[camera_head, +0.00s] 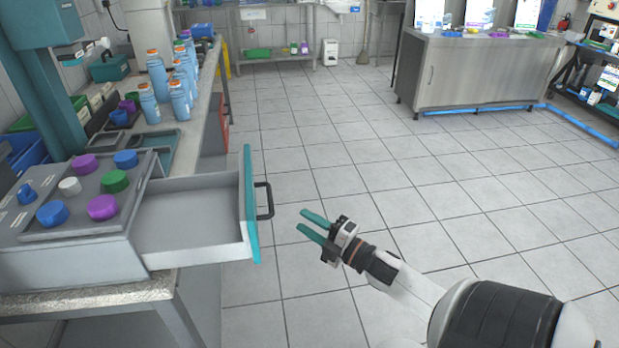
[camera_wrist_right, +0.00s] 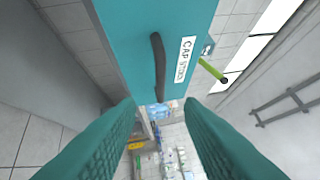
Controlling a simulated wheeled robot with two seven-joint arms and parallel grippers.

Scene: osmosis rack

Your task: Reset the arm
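My right gripper (camera_head: 314,225) is in the middle of the head view, open and empty, with its two teal fingers pointing left. It is just right of the pulled-out drawer's black handle (camera_head: 264,201), apart from it. The right wrist view shows the two fingers (camera_wrist_right: 165,140) spread apart, with the drawer's teal front (camera_wrist_right: 125,50) and dark handle (camera_wrist_right: 158,68) beyond them. My right arm comes in from the lower right of the head view. My left gripper is not in view.
The open drawer (camera_head: 190,230) is empty and juts from a grey cabinet topped with coloured caps (camera_head: 115,181). Blue bottles (camera_head: 157,75) stand on the left bench. A steel cabinet (camera_head: 480,70) stands at the back right. The tiled floor between is clear.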

